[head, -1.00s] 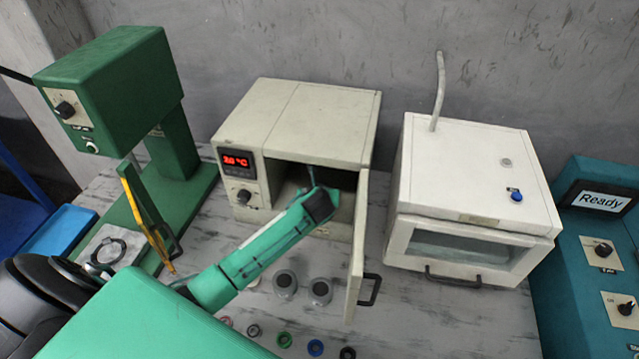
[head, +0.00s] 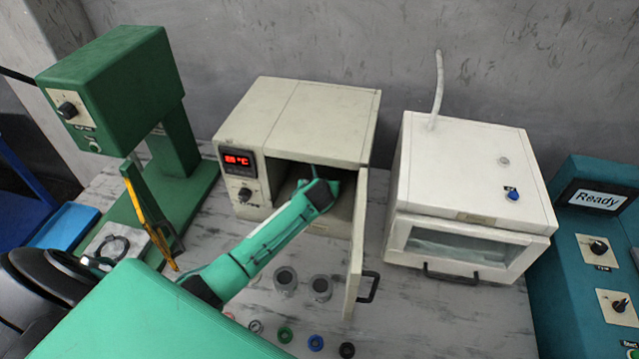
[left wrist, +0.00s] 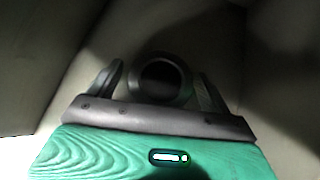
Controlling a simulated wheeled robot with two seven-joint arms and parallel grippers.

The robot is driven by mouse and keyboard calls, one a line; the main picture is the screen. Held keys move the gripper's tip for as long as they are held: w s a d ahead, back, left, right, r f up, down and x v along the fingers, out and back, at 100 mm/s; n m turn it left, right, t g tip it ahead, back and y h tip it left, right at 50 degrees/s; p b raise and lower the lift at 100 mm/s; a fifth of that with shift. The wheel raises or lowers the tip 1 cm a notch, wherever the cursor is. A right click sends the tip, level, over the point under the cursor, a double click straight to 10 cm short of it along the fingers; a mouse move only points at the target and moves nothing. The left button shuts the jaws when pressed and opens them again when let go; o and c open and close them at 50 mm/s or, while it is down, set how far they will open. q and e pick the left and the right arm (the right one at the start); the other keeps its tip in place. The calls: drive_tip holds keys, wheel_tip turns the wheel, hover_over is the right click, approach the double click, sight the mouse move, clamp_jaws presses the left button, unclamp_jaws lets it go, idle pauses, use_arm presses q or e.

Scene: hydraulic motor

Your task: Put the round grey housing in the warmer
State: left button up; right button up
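The warmer is the beige box (head: 318,112) with a red display; its door (head: 356,250) stands open. My left arm reaches into its opening; the left gripper (head: 314,176) is at the opening in the head view, its fingertips mostly hidden. In the left wrist view, the round grey housing (left wrist: 162,98) is between the two fingers of my left gripper (left wrist: 160,75), inside a pale-walled space. A narrow gap seems to show on each side of the housing, so the fingers look open around it. What lies under it is too dark to tell. My right gripper is not in view.
Two grey round parts (head: 320,287) and several small rings (head: 316,344) lie before the warmer. A white windowed box (head: 475,185) stands right, a teal "Ready" unit (head: 590,260) beyond it. A green press (head: 115,85) stands left. The open door bounds my arm's right side.

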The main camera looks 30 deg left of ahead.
use_arm(q)
drive_tip(key=shift+r, duration=0.1)
drive_tip(key=shift+s+d+r+b, duration=0.15)
drive_tip(key=shift+s+b, duration=0.15)
drive_tip(key=shift+b, duration=0.05)
drive_tip(key=s+d+b, duration=0.2)
drive_tip(key=s+d, duration=0.3)
drive_tip(key=s, duration=0.6)
drive_tip(key=shift+d+r, duration=0.15)
drive_tip(key=shift+r, duration=0.1)
